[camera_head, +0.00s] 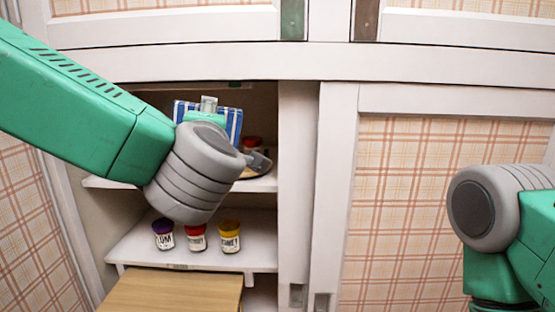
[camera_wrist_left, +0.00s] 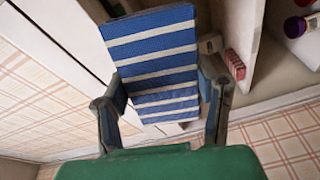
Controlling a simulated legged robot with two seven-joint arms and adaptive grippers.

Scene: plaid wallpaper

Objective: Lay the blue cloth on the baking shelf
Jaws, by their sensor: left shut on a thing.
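The blue cloth (camera_head: 234,122), with white stripes, is in front of the upper shelf in the open cabinet, partly hidden behind my left wrist. In the left wrist view the cloth (camera_wrist_left: 152,48) hangs flat and folded between the two fingers of my left gripper (camera_wrist_left: 160,90), which is shut on it. In the head view my left gripper (camera_head: 208,106) is mostly hidden by its own wrist. The upper shelf (camera_head: 108,183) and the lower shelf (camera_head: 200,256) are both visible; I cannot tell which is the baking shelf. My right gripper is out of view.
A purple-lidded jar (camera_head: 163,235), a red-lidded jar (camera_head: 196,238) and a yellow-lidded jar (camera_head: 229,237) stand on the lower shelf. Items on the upper shelf are partly hidden. A wooden surface (camera_head: 170,290) lies below. A cabinet post (camera_head: 297,180) bounds the opening at right.

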